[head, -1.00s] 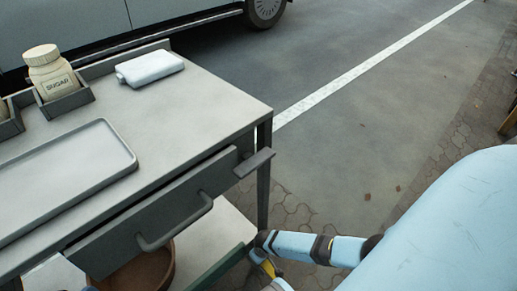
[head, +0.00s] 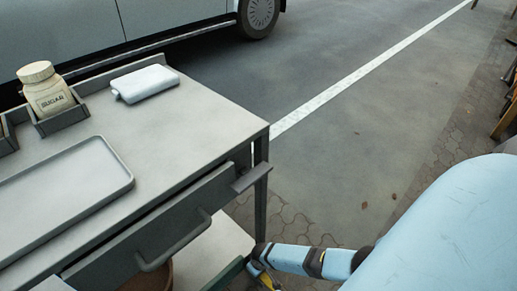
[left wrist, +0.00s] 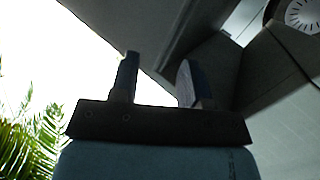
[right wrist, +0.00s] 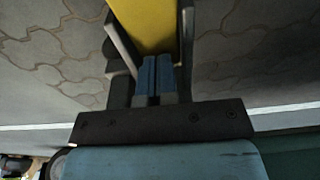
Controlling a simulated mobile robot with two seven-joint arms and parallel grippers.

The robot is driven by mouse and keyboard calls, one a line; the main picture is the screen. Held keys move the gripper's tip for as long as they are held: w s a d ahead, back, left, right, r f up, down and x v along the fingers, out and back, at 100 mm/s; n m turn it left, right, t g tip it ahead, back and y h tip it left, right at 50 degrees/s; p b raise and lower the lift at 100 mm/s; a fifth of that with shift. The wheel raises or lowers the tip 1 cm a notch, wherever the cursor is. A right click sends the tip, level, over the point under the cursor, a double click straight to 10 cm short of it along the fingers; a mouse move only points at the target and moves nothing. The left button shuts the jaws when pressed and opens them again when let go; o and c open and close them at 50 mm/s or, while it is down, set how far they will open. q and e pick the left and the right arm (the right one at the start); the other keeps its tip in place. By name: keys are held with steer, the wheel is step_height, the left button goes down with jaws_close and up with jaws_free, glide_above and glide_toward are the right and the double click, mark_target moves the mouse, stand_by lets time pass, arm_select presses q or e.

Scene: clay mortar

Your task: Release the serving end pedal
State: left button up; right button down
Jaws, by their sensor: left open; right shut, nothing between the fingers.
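A yellow flat piece (right wrist: 148,28) with grey edges, possibly the pedal, lies just beyond my right gripper (right wrist: 156,72) in the right wrist view. The right fingers are shut with nothing between them; whether they touch the yellow piece I cannot tell. In the head view my right arm reaches down beside the cart's near end, and its gripper is not clearly visible. My left gripper (left wrist: 155,80) is open and empty in the left wrist view, below a dark grey surface. It does not show in the head view. The serving cart (head: 215,125) stands at left.
A tray (head: 125,183), a sugar jar (head: 47,92) in a holder and a white flat case (head: 146,83) are on the cart top. A drawer handle (head: 185,250) sticks out in front. A parked vehicle (head: 165,20) stands behind. Open pavement lies to the right.

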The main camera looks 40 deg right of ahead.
arm_select(q)
step_height(320, 180, up, 6)
steer(key=a+n+t+y+p, duration=0.1)
steer(key=t+p, duration=0.1)
steer(key=p, duration=0.6)
steer(key=shift+a, duration=0.4)
arm_select(e)
step_height(320, 180, up, 14)
steer(key=s, duration=0.1)
steer(key=shift+s+f, duration=0.15)
steer(key=shift+s, duration=0.15)
arm_select(q)
steer(key=shift+f, duration=0.1)
